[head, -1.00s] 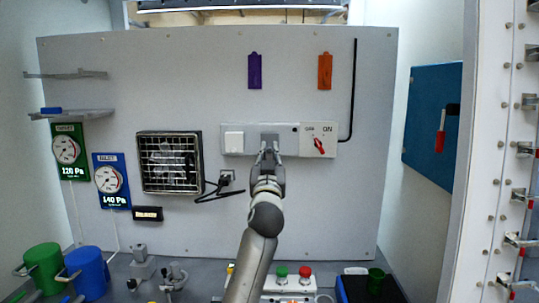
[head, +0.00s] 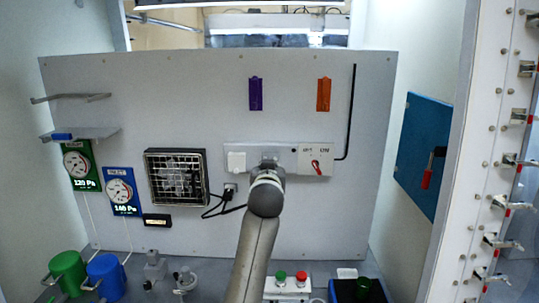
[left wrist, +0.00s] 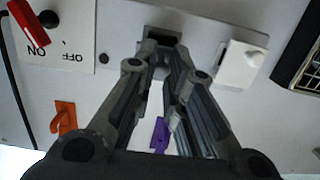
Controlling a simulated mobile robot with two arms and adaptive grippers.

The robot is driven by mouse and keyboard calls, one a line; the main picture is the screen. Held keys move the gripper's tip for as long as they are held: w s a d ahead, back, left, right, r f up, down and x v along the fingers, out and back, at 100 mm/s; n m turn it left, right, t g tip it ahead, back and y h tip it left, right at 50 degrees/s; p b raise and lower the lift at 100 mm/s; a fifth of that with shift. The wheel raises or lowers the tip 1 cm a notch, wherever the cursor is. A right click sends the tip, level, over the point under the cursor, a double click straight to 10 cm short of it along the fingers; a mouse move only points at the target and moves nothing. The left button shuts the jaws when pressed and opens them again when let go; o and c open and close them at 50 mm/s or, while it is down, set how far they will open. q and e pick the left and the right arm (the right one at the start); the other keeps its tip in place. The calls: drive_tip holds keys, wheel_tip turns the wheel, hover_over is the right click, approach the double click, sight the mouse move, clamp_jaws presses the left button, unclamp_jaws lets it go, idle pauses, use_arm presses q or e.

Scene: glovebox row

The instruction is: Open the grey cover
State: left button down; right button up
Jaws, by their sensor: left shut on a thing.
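In the left wrist view the grey cover (left wrist: 158,50) is at the top, between my fingertips. My left gripper (left wrist: 160,66) is shut on it. In the head view my left wrist hides most of the gripper and the lower part of the cover. How far the cover is tilted I cannot tell. My right gripper is in neither view.
A caged heater (head: 177,176) and a plugged socket (head: 230,190) are to the left. A green button (head: 280,277) and a red button (head: 301,277) stand below.

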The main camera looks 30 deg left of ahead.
sight(270, 155)
use_arm(q)
wheel_tip(270, 155, up, 3)
drive_tip(key=g+h+p, duration=0.1)
drive_tip(key=p, duration=0.2)
drive_tip(key=shift+f+g, duration=0.1)
drive_tip(key=shift+g, duration=0.3)
drive_tip(key=shift+r+g+h, duration=0.25)
drive_tip(key=shift+g+h, duration=0.05)
drive_tip(key=shift+g, duration=0.1)
drive_tip(key=g, duration=0.1)
drive_tip(key=r+g+h, duration=0.2)
drive_tip(key=shift+w+a+r+g, duration=0.2)
drive_tip(key=shift+w+a+g, duration=0.05)
drive_tip(key=shift+w+g, duration=0.15)
drive_tip(key=shift+w+a+r+g+h, duration=0.2)
drive_tip(key=shift+r+g+h, duration=0.2)
drive_tip(key=shift+g, duration=0.15)
drive_tip(key=shift+w+a+r+g+h, duration=0.1)
drive_tip(key=shift+w+r+g+h, duration=0.1)
drive_tip(key=shift+r+g+h, duration=0.25)
drive_tip(key=shift+f, duration=0.1)
drive_tip(key=c, duration=1.4)
unclamp_jaws()
drive_tip(key=shift+w+f, duration=0.15)
drive_tip(key=shift+c, duration=0.2)
